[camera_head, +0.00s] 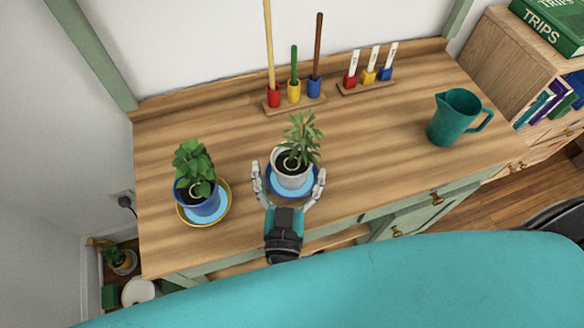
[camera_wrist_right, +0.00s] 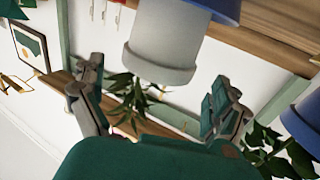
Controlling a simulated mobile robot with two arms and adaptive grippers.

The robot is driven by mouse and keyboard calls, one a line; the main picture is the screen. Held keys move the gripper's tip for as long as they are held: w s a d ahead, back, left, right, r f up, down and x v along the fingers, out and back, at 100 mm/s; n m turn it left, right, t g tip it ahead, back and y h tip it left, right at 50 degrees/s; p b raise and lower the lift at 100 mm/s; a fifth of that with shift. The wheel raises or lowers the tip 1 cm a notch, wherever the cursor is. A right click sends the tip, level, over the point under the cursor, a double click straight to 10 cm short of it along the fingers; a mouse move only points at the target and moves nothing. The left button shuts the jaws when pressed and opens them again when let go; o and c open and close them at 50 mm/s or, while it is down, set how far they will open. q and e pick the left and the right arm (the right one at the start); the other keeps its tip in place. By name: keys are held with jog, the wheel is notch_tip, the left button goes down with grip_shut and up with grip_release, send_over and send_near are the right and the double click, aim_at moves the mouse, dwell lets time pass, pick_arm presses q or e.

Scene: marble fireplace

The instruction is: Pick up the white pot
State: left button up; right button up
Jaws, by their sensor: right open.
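The white pot (camera_head: 291,174) holds a leafy plant (camera_head: 301,137) and stands upright on a blue saucer (camera_head: 277,186) on the wooden table top. My right gripper (camera_head: 289,180) is open, with one finger on each side of the pot. In the right wrist view the white pot (camera_wrist_right: 160,55) shows upside down between and beyond the spread fingers of the right gripper (camera_wrist_right: 158,100). I cannot tell whether any finger touches the pot. My left gripper is not in view.
A blue pot (camera_head: 203,203) with a plant stands on a yellow-rimmed saucer (camera_head: 226,207) to the left. A teal pitcher (camera_head: 452,119) stands at the right. Peg stands (camera_head: 295,106) and (camera_head: 366,87) line the back. The table between pot and pitcher is clear.

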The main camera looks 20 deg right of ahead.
aim_at(292, 158)
jog(key=x, duration=0.4)
jog(key=shift+d+f, duration=0.15)
jog(key=shift+d, duration=0.05)
jog(key=c, duration=1.5)
jog(key=shift+c, duration=0.6)
